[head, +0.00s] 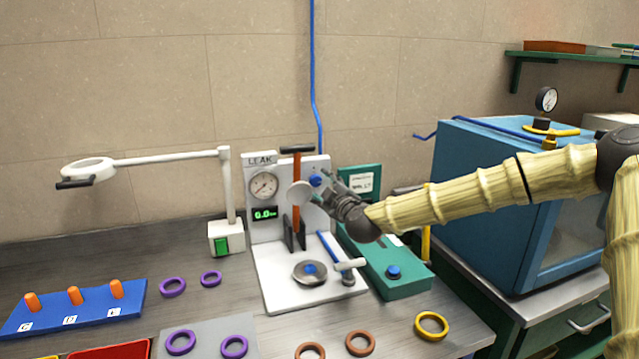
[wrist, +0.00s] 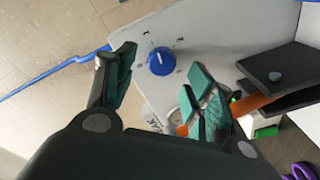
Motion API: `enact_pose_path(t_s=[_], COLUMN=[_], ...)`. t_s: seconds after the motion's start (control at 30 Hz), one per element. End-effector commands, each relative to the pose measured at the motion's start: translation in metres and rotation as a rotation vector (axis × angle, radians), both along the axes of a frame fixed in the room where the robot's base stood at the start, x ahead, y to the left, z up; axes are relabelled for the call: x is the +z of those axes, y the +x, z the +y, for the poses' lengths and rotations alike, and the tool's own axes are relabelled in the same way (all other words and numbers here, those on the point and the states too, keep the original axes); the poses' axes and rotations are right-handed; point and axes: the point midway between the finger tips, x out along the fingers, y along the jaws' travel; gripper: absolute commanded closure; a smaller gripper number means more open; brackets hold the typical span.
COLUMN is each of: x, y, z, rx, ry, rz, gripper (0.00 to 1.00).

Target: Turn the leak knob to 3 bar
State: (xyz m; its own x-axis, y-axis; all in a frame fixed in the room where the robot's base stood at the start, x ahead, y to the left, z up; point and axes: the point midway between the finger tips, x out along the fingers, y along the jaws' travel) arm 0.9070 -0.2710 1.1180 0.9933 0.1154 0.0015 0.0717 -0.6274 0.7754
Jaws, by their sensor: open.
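The leak knob is a small blue knob (head: 316,180) on the upper right of the white leak tester panel (head: 262,226). In the wrist view the blue knob (wrist: 161,61) shows a white pointer line and small dark marks around it. My gripper (head: 326,196) is just in front of the panel, beside the knob. In the wrist view my gripper (wrist: 160,92) is open, with the knob beyond and between its two teal-padded fingers, apart from both. The round gauge (head: 264,185) sits on the panel's left. The green display (head: 265,213) reads about 0.0.
An orange lever (head: 296,200) with a dark handle stands just left of my gripper. A green box (head: 392,262) with a blue button is at the right. A blue cabinet (head: 490,190) stands farther right. Coloured rings (head: 172,287) lie on the grey bench.

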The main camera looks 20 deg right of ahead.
Motion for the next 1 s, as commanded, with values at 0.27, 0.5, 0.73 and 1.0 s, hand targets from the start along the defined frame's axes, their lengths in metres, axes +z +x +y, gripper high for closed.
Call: enact_pose_path(t_s=[0.27,0.5,0.73,1.0], x=[0.000,0.000,0.000,0.000], y=[0.022,0.027,0.026,0.026], z=[0.003,0.005,0.004,0.004], rx=[0.001,0.001,0.001,0.001], ry=[0.000,0.001,0.001,0.001], rz=[0.001,0.000,0.000,0.000], gripper=[0.46,0.46,0.55,0.92])
